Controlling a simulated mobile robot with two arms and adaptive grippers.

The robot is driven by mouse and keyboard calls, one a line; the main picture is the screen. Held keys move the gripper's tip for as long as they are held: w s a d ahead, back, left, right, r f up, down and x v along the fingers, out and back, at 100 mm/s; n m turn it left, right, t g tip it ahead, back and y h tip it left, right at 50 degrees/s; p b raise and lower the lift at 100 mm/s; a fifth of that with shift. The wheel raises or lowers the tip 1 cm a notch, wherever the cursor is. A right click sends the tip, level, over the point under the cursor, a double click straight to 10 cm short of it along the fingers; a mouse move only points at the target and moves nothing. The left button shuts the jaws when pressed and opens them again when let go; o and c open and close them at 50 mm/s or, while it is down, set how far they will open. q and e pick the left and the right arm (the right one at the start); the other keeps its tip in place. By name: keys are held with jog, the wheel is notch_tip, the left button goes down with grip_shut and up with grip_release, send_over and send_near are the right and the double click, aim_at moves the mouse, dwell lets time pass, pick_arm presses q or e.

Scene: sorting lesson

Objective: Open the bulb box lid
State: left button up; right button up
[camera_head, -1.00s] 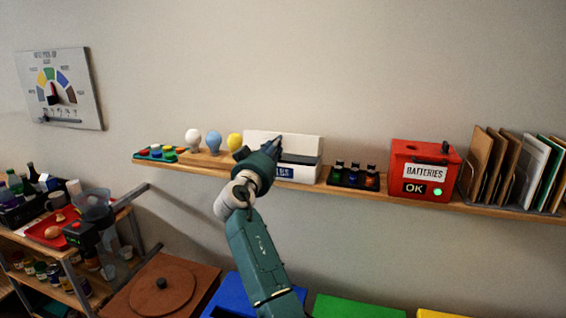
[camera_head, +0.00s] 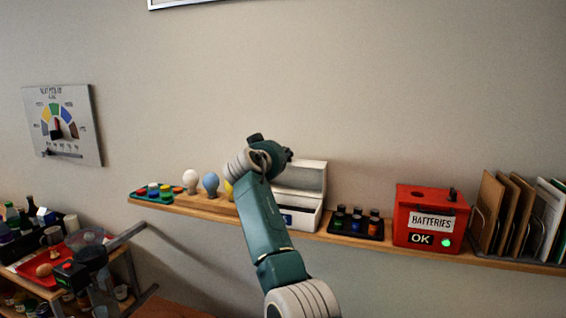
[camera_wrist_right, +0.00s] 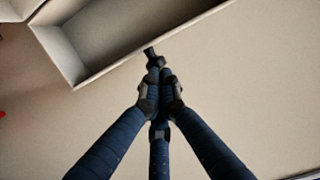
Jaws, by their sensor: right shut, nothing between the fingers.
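The white bulb box (camera_head: 302,216) stands on the wall shelf, right of the bulbs. Its lid (camera_head: 304,176) stands raised at the back, and the arm covers the box's left part. My right gripper (camera_head: 272,153) is above the box's left side, near the lid's upper left, and its fingers are mostly hidden there. In the right wrist view the fingers (camera_wrist_right: 157,65) are closed together and empty. Beyond them is a hollow white shape with a rim (camera_wrist_right: 130,55); I cannot tell whether it is lid or box. My left gripper is not in view.
A white bulb (camera_head: 190,180), a blue bulb (camera_head: 211,183) and a partly hidden yellow bulb (camera_head: 229,190) stand left of the box. A black tray of small bottles (camera_head: 340,229) and a red batteries box (camera_head: 425,201) stand right.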

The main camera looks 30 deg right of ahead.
jog(key=o, duration=0.4)
jog(key=shift+d+r, duration=0.15)
jog(key=o, duration=0.4)
jog(key=shift+s+r, duration=0.1)
jog(key=shift+s, duration=0.1)
jog(key=shift+o, duration=0.9)
jog(key=shift+s+a+r, duration=0.15)
jog(key=shift+s+a, duration=0.05)
jog(key=shift+a, duration=0.2)
jog(key=shift+s+a+r, duration=0.15)
jog(key=shift+a, duration=0.2)
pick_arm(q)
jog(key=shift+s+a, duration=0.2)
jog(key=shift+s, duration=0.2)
pick_arm(e)
jog(key=v, duration=1.2)
jog(key=shift+a, duration=0.15)
jog(key=shift+f, duration=0.15)
